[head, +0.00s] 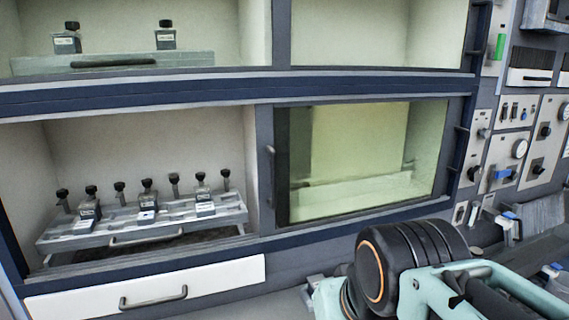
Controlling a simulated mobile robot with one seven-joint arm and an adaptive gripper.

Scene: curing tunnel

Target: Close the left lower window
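The lower left bay of the cabinet is open at the front, and no glass shows across it; its frame (130,108) is dark blue. Beside it, the lower right bay is covered by a tinted glass pane (360,150). A vertical handle (271,172) stands at that pane's left edge. A darker strip shows along the pane's left side; I cannot tell whether a second pane lies behind it. My gripper is not in view; only part of my arm shows at the lower right, in front of the cabinet and apart from the open bay.
A grey rack (75,240) with several dark-capped bottles stands inside the open bay. A white panel with a bar handle (220,272) is below it. Bottles stand on a tray (120,62) in the upper left bay. Control panels (515,150) line the right.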

